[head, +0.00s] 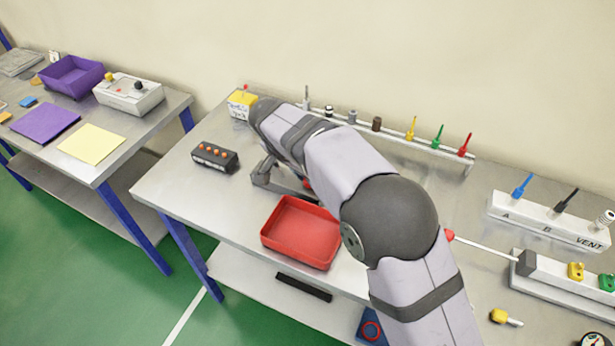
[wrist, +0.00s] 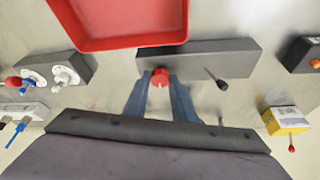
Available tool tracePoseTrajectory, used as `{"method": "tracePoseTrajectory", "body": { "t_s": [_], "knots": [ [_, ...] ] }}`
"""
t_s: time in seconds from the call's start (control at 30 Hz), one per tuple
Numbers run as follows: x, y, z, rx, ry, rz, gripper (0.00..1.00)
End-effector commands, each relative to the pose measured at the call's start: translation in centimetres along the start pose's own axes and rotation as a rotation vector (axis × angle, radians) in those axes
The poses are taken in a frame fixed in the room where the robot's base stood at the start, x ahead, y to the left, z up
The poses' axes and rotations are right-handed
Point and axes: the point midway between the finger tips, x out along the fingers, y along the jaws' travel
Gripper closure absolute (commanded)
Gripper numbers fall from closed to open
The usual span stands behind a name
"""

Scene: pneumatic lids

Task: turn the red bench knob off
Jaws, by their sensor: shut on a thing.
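The red bench knob (wrist: 160,77) sits at the front of a dark grey block (wrist: 210,57) in the wrist view. My gripper (wrist: 161,84) has one blue-grey finger on each side of the knob and is shut on it. Which way the knob is turned is too small to tell. In the head view my arm hides most of the block, and only a small red bit (head: 307,184), seemingly the knob, shows beside my arm.
A black-tipped lever (wrist: 216,80) stands close beside the knob. A red tray (head: 269,237) lies nearby. A dark box with orange buttons (head: 214,156) and a yellow box with a red-tipped lever (head: 241,104) stand at the left. A rail of coloured pegs (head: 395,137) runs behind.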

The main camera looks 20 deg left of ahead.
Motion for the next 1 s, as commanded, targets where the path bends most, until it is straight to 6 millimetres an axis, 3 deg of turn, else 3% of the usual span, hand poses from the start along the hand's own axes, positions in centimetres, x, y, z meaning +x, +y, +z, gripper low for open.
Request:
{"method": "tracePoseTrajectory", "body": {
  "t_s": [0.5, 1.0],
  "knots": [
    [-0.42, -0.62, -0.32, 0.438, 0.0, 0.182, 0.99],
    [-0.03, -0.78, -0.32, 0.63, -0.001, 0.259, 0.99]
  ]
}}
